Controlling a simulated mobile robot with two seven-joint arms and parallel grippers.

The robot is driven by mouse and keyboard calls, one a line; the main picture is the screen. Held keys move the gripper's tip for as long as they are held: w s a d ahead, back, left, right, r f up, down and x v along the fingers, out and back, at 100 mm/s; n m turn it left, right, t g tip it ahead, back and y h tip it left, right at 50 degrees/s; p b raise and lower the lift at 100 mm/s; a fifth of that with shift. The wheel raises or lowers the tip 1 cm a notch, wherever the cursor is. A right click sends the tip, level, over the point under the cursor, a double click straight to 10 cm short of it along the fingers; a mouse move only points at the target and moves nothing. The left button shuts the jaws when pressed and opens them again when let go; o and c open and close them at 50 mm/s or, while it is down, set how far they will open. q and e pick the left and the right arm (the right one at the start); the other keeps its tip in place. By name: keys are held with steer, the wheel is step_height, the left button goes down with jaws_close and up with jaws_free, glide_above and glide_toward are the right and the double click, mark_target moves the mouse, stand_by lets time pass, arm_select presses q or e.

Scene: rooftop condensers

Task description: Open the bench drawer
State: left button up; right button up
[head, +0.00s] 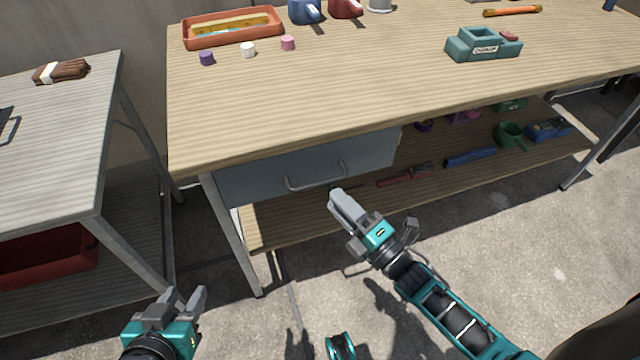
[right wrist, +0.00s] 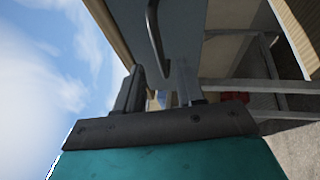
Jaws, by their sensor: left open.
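The bench drawer (head: 250,178) is a blue-grey front under the left part of the wooden bench top, and it looks shut. Its bar handle (head: 317,182) sticks out at the middle of the front. My right gripper (head: 342,202) is just below and right of the handle, apart from it. In the right wrist view, its two fingers stand apart with nothing between them, and the handle (right wrist: 155,35) lies ahead of the gap. My left gripper (head: 182,300) is open and empty at the lower left, well away from the drawer.
The wooden bench (head: 300,95) carries an orange tray (head: 190,42), small caps and a teal tool (head: 483,46). Its lower shelf (head: 275,228) holds several tools right of the drawer. A grey side table (head: 60,130) stands at left. The concrete floor in front is clear.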

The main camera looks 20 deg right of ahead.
mark_target(320, 182)
steer(key=x, duration=0.6)
steer(key=shift+w+a+b, duration=0.1)
steer(key=shift+w+b, duration=0.05)
steer(key=shift+b, duration=0.15)
jaws_close()
